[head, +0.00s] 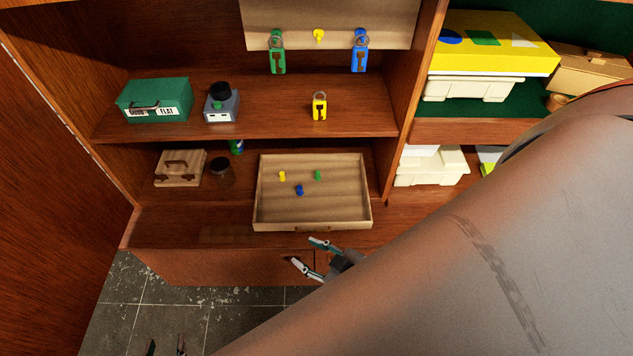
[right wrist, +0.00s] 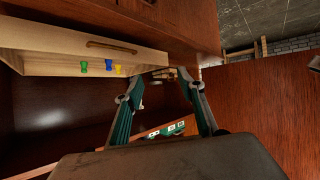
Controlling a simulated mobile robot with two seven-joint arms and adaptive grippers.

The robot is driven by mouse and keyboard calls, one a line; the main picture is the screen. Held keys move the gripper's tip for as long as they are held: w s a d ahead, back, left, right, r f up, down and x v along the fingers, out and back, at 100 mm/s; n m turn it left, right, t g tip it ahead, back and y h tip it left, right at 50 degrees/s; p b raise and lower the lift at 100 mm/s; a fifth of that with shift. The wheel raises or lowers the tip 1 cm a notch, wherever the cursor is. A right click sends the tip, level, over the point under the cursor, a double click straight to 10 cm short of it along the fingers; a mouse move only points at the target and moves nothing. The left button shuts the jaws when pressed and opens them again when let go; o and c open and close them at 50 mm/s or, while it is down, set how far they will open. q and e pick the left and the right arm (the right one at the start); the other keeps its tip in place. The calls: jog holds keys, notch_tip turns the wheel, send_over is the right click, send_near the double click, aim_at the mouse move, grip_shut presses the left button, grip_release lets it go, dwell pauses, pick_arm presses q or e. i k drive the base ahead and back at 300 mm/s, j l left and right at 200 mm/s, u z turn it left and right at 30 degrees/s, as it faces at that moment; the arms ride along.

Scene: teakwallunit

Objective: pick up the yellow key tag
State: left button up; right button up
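The yellow key tag (head: 319,108) with a dark key mark and a metal ring stands or leans on the middle shelf, right of centre, in the head view. I cannot make it out in the right wrist view. My right gripper (head: 304,251) is open and empty in front of the lower shelf, below the tray and well below the tag. Its two spread fingers also show in the right wrist view (right wrist: 162,81). My left gripper (head: 166,347) is at the bottom edge over the floor, its two fingertips apart, far from the tag.
A green tag (head: 278,56) and a blue tag (head: 359,54) hang from a board beside a bare yellow peg (head: 319,35). A wooden tray (head: 345,212) holds small coloured pegs. A green box (head: 155,99) and a grey device (head: 221,105) stand left on the middle shelf.

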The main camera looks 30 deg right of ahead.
aim_at(319, 106)
jog(key=i+j+z, duration=0.1)
jog(key=j+z, duration=0.2)
jog(key=j, duration=0.35)
jog(key=j+z, duration=0.3)
jog(key=j, duration=0.35)
